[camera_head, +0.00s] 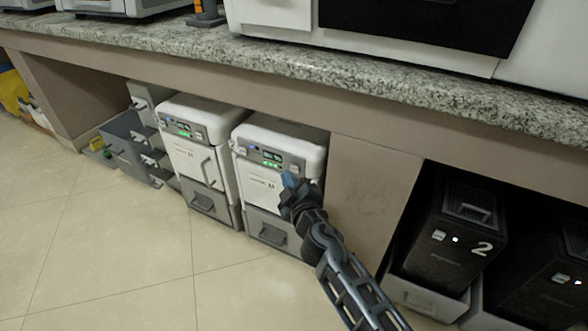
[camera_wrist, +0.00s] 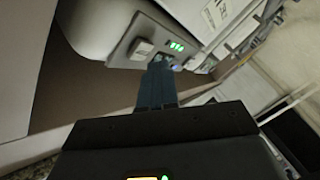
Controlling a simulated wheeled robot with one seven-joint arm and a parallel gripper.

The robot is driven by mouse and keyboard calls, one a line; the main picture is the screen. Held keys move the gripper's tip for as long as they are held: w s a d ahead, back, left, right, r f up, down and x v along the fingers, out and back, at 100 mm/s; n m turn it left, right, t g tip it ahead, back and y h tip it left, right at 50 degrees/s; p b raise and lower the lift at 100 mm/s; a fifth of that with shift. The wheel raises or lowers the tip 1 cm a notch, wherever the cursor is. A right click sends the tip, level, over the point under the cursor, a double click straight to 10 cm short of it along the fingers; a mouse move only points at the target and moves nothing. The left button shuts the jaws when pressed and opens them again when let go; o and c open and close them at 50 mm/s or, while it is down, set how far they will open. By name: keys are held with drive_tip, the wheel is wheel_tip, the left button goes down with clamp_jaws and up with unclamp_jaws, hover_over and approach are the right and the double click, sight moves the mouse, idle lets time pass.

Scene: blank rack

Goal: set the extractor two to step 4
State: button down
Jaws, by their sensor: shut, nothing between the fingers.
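Two white-and-grey machines stand side by side under the counter in the head view, the left machine (camera_head: 207,120) and the right machine (camera_head: 285,130). Each has a sloped grey panel with a small green display; I cannot read the step or the front label clearly. My gripper (camera_head: 289,181) is shut and empty in front of the right machine, just below its panel. In the wrist view its blue-grey fingers (camera_wrist: 157,86) point at a grey panel (camera_wrist: 125,47) with a green display (camera_wrist: 177,46) and a pale button (camera_wrist: 143,48). The fingertips overlap the panel's edge; contact is unclear.
A black unit marked with a large 2 (camera_head: 455,232) stands in the right bay, with another dark unit beside it. Grey drawers (camera_head: 130,137) stand left. The granite counter (camera_head: 330,72) overhangs the machines. The tiled floor in front is clear.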

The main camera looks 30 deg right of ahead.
drive_tip(key=s+a, duration=0.1)
drive_tip(key=a, duration=0.1)
drive_tip(key=s+a+b, duration=0.1)
drive_tip(key=s+a, duration=0.1)
idle(0.5)
idle(2.7)
drive_tip(key=a+n+p, duration=0.1)
drive_tip(key=n+p, duration=0.1)
drive_tip(key=n, duration=0.4)
drive_tip(key=s+a+n+p, duration=0.1)
drive_tip(key=n+p, duration=0.2)
drive_tip(key=n, duration=0.3)
drive_tip(key=s+a+n+p, duration=0.1)
drive_tip(key=n+p, duration=0.1)
drive_tip(key=n, duration=0.4)
drive_tip(key=shift+s+f+n+g+p, duration=0.1)
drive_tip(key=shift+f+n+g+p, duration=0.05)
drive_tip(key=shift+n+g+p, duration=0.2)
drive_tip(key=w+d+b, duration=0.1)
drive_tip(key=w+d, duration=0.4)
drive_tip(key=d, duration=0.2)
